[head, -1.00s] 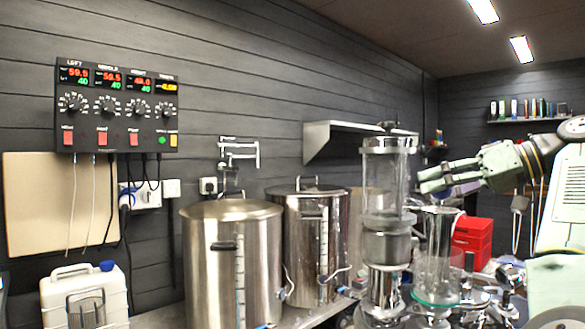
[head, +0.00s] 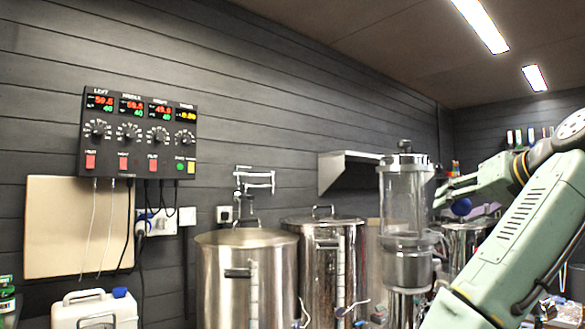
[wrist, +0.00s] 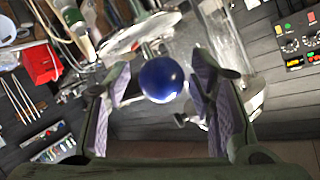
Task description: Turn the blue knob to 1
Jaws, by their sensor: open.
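The blue knob (wrist: 161,80) is a round, glossy ball on a thin stem in the wrist view. It lies between the two fingers of my gripper (wrist: 166,76), which are apart, with visible gaps on both sides. In the head view a blue ball (head: 461,207) shows just below my gripper (head: 441,196), to the right of the glass column. No mark reading 1 can be made out near the knob, so its setting cannot be told.
The glass and steel column (head: 404,200) stands close left of my gripper. Steel kettles (head: 247,270) (head: 322,245) stand further left. A control panel (head: 138,135) hangs on the wall. A red box (wrist: 38,62) shows in the wrist view.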

